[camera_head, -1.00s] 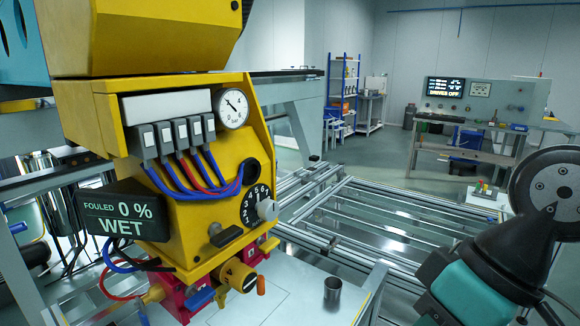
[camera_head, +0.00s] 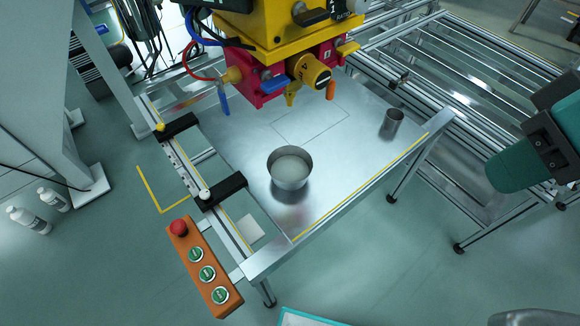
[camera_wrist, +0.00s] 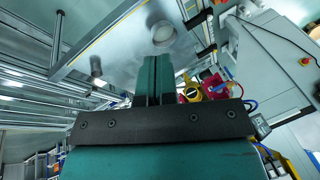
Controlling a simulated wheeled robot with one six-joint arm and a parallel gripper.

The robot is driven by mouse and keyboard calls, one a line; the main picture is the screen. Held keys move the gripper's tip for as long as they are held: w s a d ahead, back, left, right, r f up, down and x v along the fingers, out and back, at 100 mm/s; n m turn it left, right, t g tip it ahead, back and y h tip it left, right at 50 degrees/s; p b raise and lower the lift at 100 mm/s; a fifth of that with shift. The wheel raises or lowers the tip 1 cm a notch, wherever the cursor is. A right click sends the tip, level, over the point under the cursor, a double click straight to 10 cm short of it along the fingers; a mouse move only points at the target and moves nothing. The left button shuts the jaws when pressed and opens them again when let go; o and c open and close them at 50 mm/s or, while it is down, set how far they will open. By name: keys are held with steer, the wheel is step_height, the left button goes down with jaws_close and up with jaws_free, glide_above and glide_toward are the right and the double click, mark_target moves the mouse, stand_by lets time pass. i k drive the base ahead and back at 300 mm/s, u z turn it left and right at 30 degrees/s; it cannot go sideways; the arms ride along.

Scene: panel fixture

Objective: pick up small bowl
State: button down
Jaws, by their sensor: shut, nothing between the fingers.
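A small round metal bowl (camera_head: 289,184) stands upright on the steel table (camera_head: 345,165), with pale, whitish contents inside. It also shows near the top of the wrist view (camera_wrist: 163,34). My gripper (camera_wrist: 155,60) has its two teal fingers together, with nothing between them. In the wrist view the fingertips point toward the bowl but are apart from it. In the head view only a teal part of my arm shows at the right edge; the fingertips are not visible there.
A small metal cup (camera_head: 391,123) stands at the table's right side. The yellow and red machine (camera_head: 290,60) overhangs the table's back. A rail with black blocks (camera_head: 222,190) runs along the left edge, and an orange button box (camera_head: 205,268) sits at the front left.

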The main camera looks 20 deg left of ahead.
mark_target(289, 167)
steer(key=z, duration=0.65)
steer(key=k, duration=0.6)
steer(key=u, duration=1.25)
steer(key=i, duration=0.45)
